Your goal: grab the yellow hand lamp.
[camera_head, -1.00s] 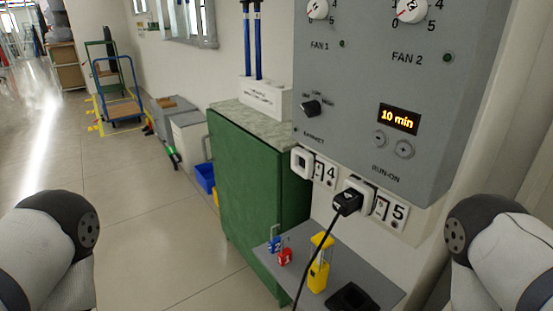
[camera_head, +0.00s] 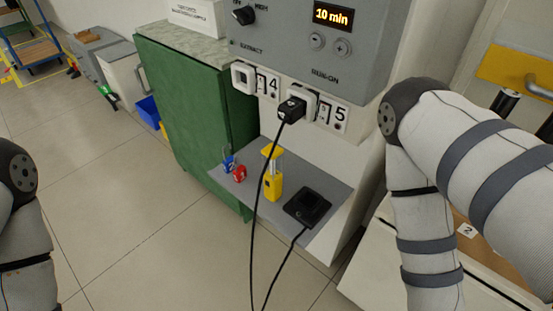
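The yellow hand lamp (camera_head: 273,184) stands upright on a small grey shelf (camera_head: 229,187) below the grey control panel. It has a yellow body, a clear middle part and a yellow top. A black charger-like block (camera_head: 307,207) with a cable lies to its right. A blue padlock (camera_head: 228,163) and a red padlock (camera_head: 239,173) are to its left. My arms show at the left and right edges. Both grippers are out of view.
A black plug (camera_head: 291,110) sits in the socket by label 5, its cable hanging in front of the shelf beside the lamp. A green cabinet (camera_head: 190,110) stands left of the shelf. A white-sided unit with a wooden top is at lower right. The floor in front is clear.

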